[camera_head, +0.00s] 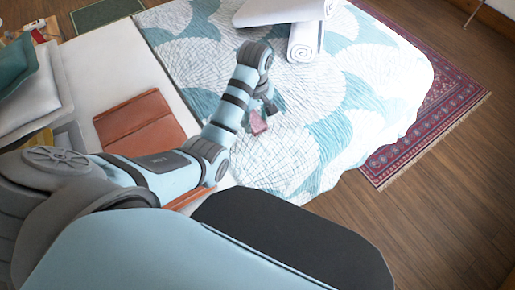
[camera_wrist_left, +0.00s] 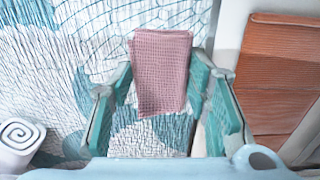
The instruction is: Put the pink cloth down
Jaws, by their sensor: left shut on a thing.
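The pink cloth (camera_wrist_left: 162,72) is a small folded waffle-weave piece, upright between the two fingers of my left gripper (camera_wrist_left: 160,88) in the left wrist view. The gripper is shut on it. In the head view the cloth (camera_head: 258,122) shows small below my left gripper (camera_head: 264,106), over the teal-and-white patterned bedspread (camera_head: 300,120). I cannot tell whether the cloth touches the bedspread. My right gripper is not in view.
Rolled white towels (camera_head: 304,40) lie on the bed at the top. A brown folded item (camera_head: 138,125) lies on the white surface to the left, near pillows (camera_head: 35,95). A red rug (camera_head: 435,125) lies right of the bed. The bedspread around the gripper is clear.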

